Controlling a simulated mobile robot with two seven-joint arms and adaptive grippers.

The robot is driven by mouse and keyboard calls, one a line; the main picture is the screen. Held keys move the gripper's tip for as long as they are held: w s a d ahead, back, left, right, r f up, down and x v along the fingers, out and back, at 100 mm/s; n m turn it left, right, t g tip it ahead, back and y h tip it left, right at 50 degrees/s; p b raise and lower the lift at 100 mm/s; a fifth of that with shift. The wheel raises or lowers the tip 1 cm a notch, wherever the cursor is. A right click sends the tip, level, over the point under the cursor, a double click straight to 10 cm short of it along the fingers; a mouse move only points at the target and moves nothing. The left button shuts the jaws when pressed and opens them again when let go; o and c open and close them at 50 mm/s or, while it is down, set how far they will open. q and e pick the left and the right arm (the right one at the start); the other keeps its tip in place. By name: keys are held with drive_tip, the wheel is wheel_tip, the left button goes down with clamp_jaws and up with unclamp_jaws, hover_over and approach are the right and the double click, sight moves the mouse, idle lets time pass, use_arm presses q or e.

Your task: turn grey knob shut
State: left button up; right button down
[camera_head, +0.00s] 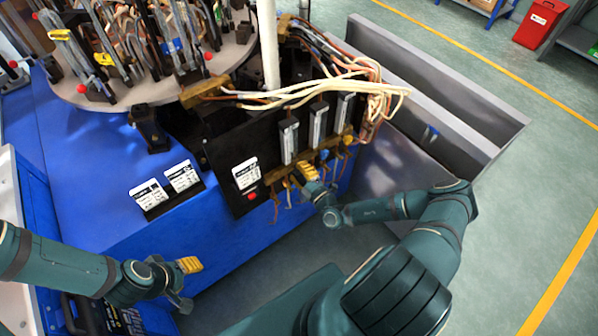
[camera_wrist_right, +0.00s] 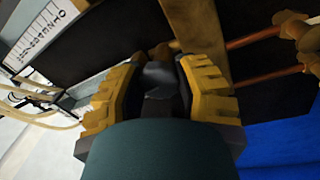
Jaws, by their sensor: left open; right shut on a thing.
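My right gripper (camera_head: 306,173) is at the black front panel of the blue machine, at the leftmost valve of the row below the flow tubes. In the right wrist view its yellow-padded fingers (camera_wrist_right: 160,92) are shut on a dark grey knob (camera_wrist_right: 158,76), which shows between them. In the head view the fingers hide this knob. My left gripper (camera_head: 186,278) is open and empty at the lower left, in front of the blue cabinet and apart from the valves.
A blue knob (camera_head: 324,155) and an orange knob (camera_head: 347,140) sit just right of my right gripper. Clear flow tubes (camera_head: 289,140) stand above. A red button (camera_head: 252,197) is to the left. Pale hoses (camera_head: 330,92) hang over the panel. Grey floor is open at the right.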

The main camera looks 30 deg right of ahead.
drive_tip(key=shift+m, duration=0.5)
drive_tip(key=c, duration=0.6)
unclamp_jaws()
drive_tip(key=shift+o, duration=0.2)
drive_tip(key=s+f, duration=0.1)
drive_tip(key=s, duration=1.1)
drive_tip(key=shift+d, duration=0.35)
drive_tip(key=shift+f, duration=0.1)
